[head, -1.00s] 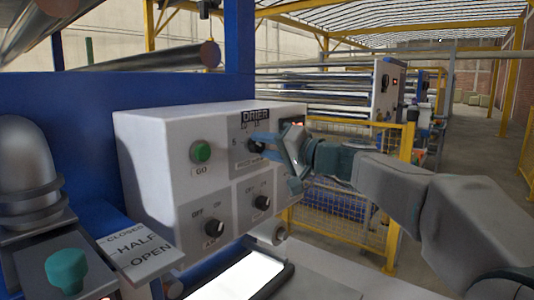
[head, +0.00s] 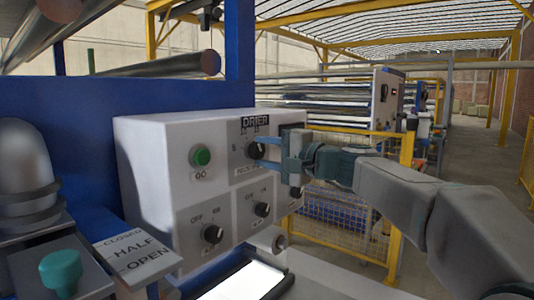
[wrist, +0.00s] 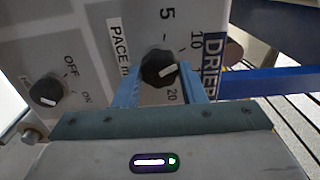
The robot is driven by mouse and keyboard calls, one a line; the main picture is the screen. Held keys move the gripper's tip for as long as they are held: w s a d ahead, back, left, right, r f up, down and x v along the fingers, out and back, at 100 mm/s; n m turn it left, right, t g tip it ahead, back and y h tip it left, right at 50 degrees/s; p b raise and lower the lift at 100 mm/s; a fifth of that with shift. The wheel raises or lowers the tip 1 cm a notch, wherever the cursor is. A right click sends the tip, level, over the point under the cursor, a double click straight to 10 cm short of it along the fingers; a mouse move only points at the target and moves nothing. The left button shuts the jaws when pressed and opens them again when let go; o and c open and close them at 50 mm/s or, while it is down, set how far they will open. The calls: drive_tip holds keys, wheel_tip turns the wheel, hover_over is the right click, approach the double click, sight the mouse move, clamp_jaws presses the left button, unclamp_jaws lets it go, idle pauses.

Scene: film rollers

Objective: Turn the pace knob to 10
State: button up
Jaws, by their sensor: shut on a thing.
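The pace knob (head: 256,150) is a dark round knob on the grey control box, under the DRIER label. It also shows in the wrist view (wrist: 157,66). Its white mark points right there, toward a number partly hidden by a finger, between 10 and 20; it looks near 15. My gripper (head: 268,149) reaches the knob from the right. In the wrist view its two blue fingers (wrist: 161,76) are on either side of the knob, shut on it. The PACE label (wrist: 119,42) is partly cut off by the left finger.
On the same box (head: 150,150) are a green GO button (head: 201,157) and two OFF/ON knobs, one lower left (head: 213,234) and one lower middle (head: 262,209). A teal knob (head: 61,270) stands at the left front. A yellow mesh fence (head: 350,205) is behind my arm.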

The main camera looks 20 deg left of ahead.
idle(0.3)
drive_tip(key=o, duration=1)
drive_tip(key=b+v, duration=0.2)
drive_tip(key=v, duration=1.2)
drive_tip(key=shift+b, duration=0.35)
drive_tip(key=shift+f, duration=0.1)
